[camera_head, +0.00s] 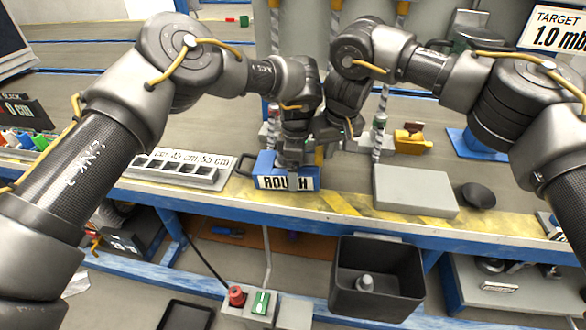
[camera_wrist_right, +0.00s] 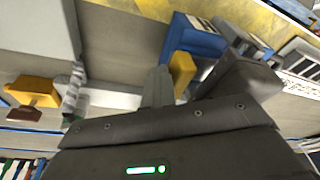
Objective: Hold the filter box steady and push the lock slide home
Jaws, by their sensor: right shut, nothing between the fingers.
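The filter box (camera_head: 268,172) is blue with a white label reading ROUGH, partly covered, and stands at the bench's front edge. It also shows in the right wrist view (camera_wrist_right: 195,40). My left gripper (camera_head: 291,165) comes down over the box, with a finger in front of its label; it looks shut on the box. A yellow block on the box's side, apparently the lock slide (camera_wrist_right: 182,68), shows in the right wrist view. My right gripper (camera_head: 325,138) is shut and empty, its fingertips (camera_wrist_right: 158,78) close beside the yellow block. I cannot tell whether they touch.
A white tray with square slots (camera_head: 180,167) lies left of the box. A grey flat block (camera_head: 415,192) and a dark round knob (camera_head: 478,195) are to the right. A yellow part (camera_head: 411,140) stands behind. A dark bin (camera_head: 376,280) is below the bench edge.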

